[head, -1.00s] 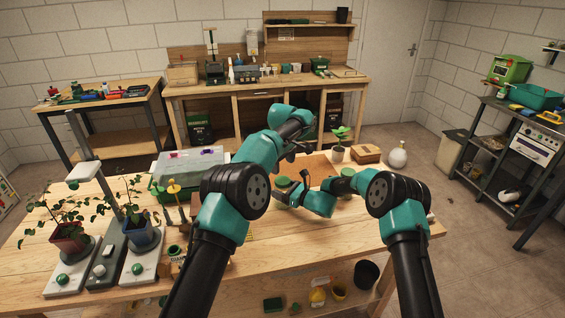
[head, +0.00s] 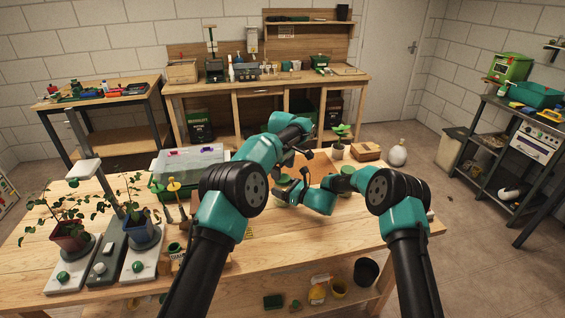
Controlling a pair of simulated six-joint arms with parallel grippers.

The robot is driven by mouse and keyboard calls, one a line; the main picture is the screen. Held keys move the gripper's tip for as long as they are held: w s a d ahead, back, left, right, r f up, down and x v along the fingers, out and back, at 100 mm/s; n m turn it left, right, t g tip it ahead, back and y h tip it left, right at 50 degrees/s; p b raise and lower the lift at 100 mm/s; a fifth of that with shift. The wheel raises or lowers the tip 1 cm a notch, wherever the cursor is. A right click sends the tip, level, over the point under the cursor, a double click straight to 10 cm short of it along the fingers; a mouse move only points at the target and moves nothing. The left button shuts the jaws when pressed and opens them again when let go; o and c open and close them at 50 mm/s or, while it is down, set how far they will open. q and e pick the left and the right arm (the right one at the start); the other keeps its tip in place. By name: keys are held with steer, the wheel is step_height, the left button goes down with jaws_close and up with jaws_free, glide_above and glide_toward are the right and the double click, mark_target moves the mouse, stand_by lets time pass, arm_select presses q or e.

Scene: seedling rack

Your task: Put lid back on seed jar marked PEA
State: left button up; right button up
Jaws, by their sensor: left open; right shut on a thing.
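A small round green thing (head: 284,179), perhaps a jar lid, shows on the table between my two arms. Another small green top (head: 347,169) shows just behind my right arm. No PEA marking is readable, and my arms hide much of the jars. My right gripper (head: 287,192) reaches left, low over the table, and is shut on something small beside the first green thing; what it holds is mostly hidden. My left gripper (head: 303,158) is open, further back, above the brown mat (head: 318,168), with nothing visible in it.
A potted seedling (head: 339,143), a small wooden box (head: 366,151) and a white bottle (head: 398,153) stand at the table's back right. A clear-lidded propagator (head: 190,163) and potted plants on scales (head: 70,228) stand left. The table's front middle (head: 290,245) is clear.

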arm_select(q)
steer(key=shift+f, duration=1.85)
steer(key=shift+c, duration=0.3)
steer(key=c, duration=0.9)
steer(key=shift+m, duration=1.8)
steer(key=o, duration=1)
steer(key=shift+r, duration=0.1)
